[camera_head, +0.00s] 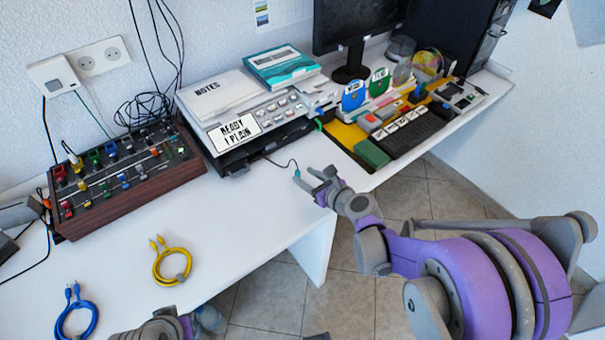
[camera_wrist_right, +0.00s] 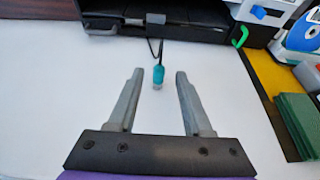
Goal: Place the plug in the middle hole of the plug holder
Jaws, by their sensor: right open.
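A small teal plug (camera_wrist_right: 158,74) with a pale tip lies on the white desk in the right wrist view. Its dark cable runs back under the black device, and the plug also shows in the head view (camera_head: 297,173). My right gripper (camera_head: 310,179) is open and low over the desk. In the wrist view its two fingers (camera_wrist_right: 159,84) stand on either side of the plug's line, with a gap on both sides. My left gripper (camera_head: 150,328) is partly seen at the bottom edge; its fingers are not clear. I cannot make out the plug holder for certain.
A mixer with colourful plugs (camera_head: 130,185) stands at the left. The black and grey device (camera_head: 262,132) is just behind the plug. A yellow cable (camera_head: 172,264) and a blue cable (camera_head: 76,318) lie in front. A yellow tray with a green block (camera_head: 372,153) is at right.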

